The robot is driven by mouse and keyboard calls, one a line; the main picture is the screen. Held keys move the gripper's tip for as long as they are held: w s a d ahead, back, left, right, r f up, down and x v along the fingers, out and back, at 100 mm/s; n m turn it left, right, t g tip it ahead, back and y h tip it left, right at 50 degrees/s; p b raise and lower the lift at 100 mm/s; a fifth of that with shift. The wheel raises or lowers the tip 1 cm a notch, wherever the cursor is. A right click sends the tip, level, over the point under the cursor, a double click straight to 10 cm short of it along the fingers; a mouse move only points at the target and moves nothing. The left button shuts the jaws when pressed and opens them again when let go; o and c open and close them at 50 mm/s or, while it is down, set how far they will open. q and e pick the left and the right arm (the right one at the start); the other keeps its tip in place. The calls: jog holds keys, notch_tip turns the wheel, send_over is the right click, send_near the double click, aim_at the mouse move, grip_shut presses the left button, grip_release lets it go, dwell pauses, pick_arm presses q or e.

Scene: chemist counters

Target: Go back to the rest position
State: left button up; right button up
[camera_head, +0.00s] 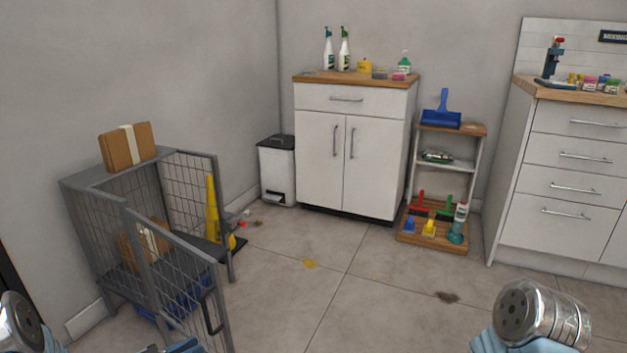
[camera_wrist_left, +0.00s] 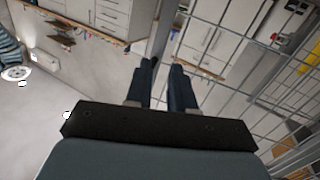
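My left gripper (camera_wrist_left: 163,64) points away in the left wrist view, its two dark fingers parted by a narrow gap. I see nothing gripped between them. A grey post (camera_wrist_left: 164,35) of the wire cage shows beyond the fingertips, and wire mesh (camera_wrist_left: 285,75) is close on the right. In the head view only a bit of my left arm shows at the bottom edge, beside the open cage door (camera_head: 178,285); the fingers are not clear there. My right arm shows at the bottom right, but its gripper is outside the view.
The grey cage (camera_head: 85,185) stands at left with a cardboard box (camera_head: 127,147) on top. Its door with a dark handle (camera_head: 211,315) stands open. A white cabinet (camera_head: 350,160), bin (camera_head: 277,170) and small shelf (camera_head: 446,165) line the back. The middle floor is mostly clear.

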pick_arm(q)
jog(key=w+d+f+n+y, duration=0.1)
jog(key=d+f+n+y, duration=0.35)
jog(key=f, duration=0.45)
jog(key=s+d+f+n+g+y, duration=0.45)
jog(key=s+f, duration=0.25)
jog(key=f, duration=0.3)
jog(key=s+d+f+n+g, duration=0.1)
jog(key=s+d+f+g, duration=0.15)
jog(key=s, duration=0.45)
jog(key=s+d+f+n+g, duration=0.1)
jog(key=s+d+g, duration=0.25)
jog(key=s, duration=0.35)
jog(key=d+r+m+p, duration=0.1)
jog(key=d+r+p, duration=0.2)
jog(key=r+p, duration=0.5)
notch_tip(320, 180, up, 3)
jog(key=shift+w+f+g+h, duration=0.1)
jog(key=shift+w+g+h, duration=0.25)
jog(key=shift+w, duration=0.1)
